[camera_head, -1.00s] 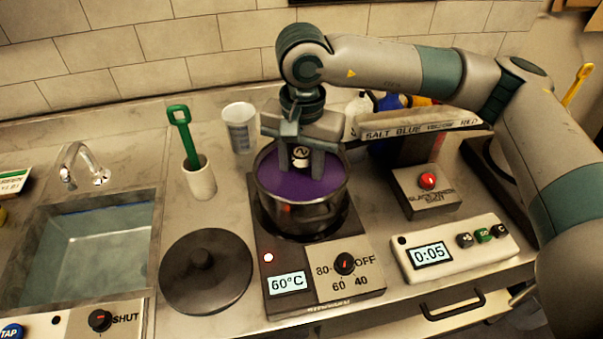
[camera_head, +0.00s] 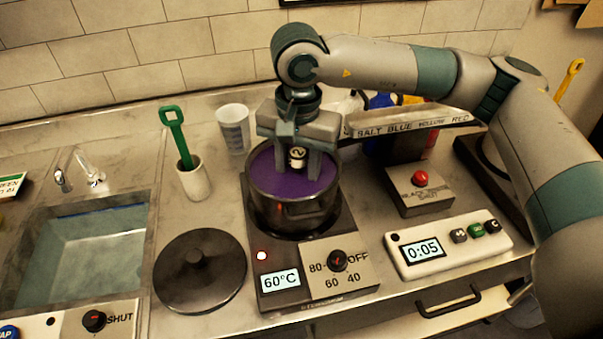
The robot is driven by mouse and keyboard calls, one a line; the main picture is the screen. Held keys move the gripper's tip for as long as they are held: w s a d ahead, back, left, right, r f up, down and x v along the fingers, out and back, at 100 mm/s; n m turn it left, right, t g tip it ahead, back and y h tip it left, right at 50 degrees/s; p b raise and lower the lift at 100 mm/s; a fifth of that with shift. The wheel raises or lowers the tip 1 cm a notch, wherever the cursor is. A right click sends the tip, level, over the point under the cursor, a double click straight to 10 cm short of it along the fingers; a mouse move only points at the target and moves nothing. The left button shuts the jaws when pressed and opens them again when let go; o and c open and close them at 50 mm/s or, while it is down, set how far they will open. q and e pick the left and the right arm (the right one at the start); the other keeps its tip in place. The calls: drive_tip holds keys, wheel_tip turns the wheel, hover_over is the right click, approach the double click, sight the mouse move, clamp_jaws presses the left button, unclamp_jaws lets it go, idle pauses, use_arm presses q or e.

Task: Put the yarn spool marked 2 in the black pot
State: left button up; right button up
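The yarn spool marked 2 (camera_head: 297,154) is a small pale spool with a dark label, seen between the fingers of my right gripper (camera_head: 297,172). That gripper points down, shut on the spool, over the black pot. The black pot (camera_head: 291,216) stands on the hot plate and holds purple liquid (camera_head: 265,172). The fingertips are within the outline of the pot's opening; I cannot tell whether they touch the liquid. The spool's lower part is hard to make out. My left gripper is not in view.
A black lid (camera_head: 200,275) lies left of the hot plate (camera_head: 325,295). A white cup (camera_head: 193,181) with a green-handled tool, a plastic beaker (camera_head: 235,130), a red-button box (camera_head: 419,190) and a timer (camera_head: 450,247) stand around it. A sink (camera_head: 75,255) is at left.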

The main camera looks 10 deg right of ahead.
sight(292, 150)
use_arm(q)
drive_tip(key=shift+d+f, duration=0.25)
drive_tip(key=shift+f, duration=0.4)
use_arm(e)
drive_tip(key=shift+f, duration=0.5)
drive_tip(key=o, duration=1.7)
drive_tip(key=shift+r, duration=0.1)
drive_tip(key=shift+w+a+r+p, duration=0.15)
drive_tip(key=shift+r+p, duration=0.15)
drive_tip(key=shift+r, duration=1)
drive_tip(key=shift+w+a+r+p, duration=0.1)
drive_tip(key=shift+r+p, duration=0.15)
drive_tip(key=shift+r, duration=1)
drive_tip(key=shift+w+a+r+p, duration=0.1)
drive_tip(key=shift+w+r+p, duration=0.15)
drive_tip(key=shift+r, duration=0.5)
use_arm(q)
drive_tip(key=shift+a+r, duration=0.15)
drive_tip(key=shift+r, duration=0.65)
use_arm(e)
drive_tip(key=shift+r, duration=0.1)
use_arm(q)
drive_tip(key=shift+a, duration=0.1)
use_arm(e)
drive_tip(key=shift+s+r, duration=0.1)
